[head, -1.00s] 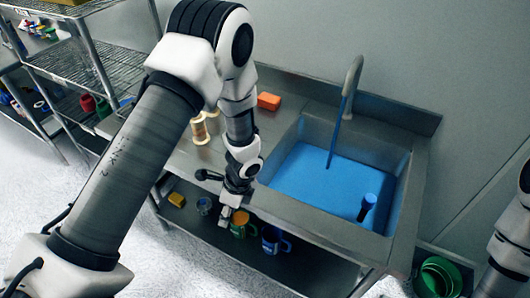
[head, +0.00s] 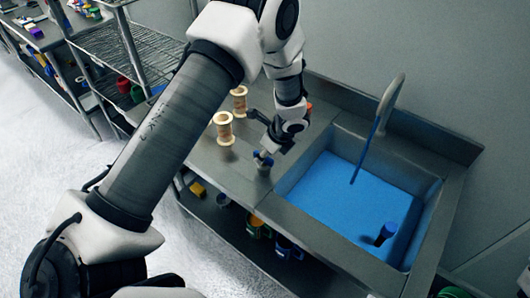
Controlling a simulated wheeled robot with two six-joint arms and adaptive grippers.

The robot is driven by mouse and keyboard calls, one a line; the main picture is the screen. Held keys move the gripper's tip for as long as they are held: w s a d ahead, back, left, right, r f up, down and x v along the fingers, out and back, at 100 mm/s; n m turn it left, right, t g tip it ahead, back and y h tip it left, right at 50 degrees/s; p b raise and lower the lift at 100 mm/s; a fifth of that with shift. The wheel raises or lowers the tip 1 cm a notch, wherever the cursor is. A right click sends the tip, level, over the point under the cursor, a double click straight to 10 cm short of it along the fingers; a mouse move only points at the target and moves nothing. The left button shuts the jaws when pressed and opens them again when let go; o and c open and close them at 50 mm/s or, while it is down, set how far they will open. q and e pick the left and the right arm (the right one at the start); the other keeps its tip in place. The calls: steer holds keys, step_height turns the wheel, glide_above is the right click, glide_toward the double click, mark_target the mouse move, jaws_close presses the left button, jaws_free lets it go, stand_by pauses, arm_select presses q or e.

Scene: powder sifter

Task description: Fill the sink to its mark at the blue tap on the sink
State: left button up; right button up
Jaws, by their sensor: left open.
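The sink (head: 300,206) is set in a grey metal counter and holds blue water (head: 335,200). A curved spout (head: 393,98) stands at its back, and a blue stream (head: 364,160) falls from it. A small blue knob, which looks like the blue tap (head: 263,155), is on the counter left of the basin. My left gripper (head: 265,162) is open, right at this knob and partly covering it; contact cannot be told. I cannot make out the fill mark. My right gripper is out of view.
Two wooden spools (head: 224,128) stand on the counter to the left. An orange block (head: 308,107) is mostly hidden behind my left arm. A lower shelf (head: 215,218) holds a yellow block (head: 197,189) and several mugs. Wire shelving (head: 105,50) stands at the left.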

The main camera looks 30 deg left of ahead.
arm_select(q)
steer(key=shift+w+a+f, duration=0.2)
steer(key=shift+w+f, duration=0.05)
steer(key=shift+f, duration=0.45)
steer(key=shift+s+r, duration=0.15)
steer(key=shift+s, duration=0.05)
jaws_close()
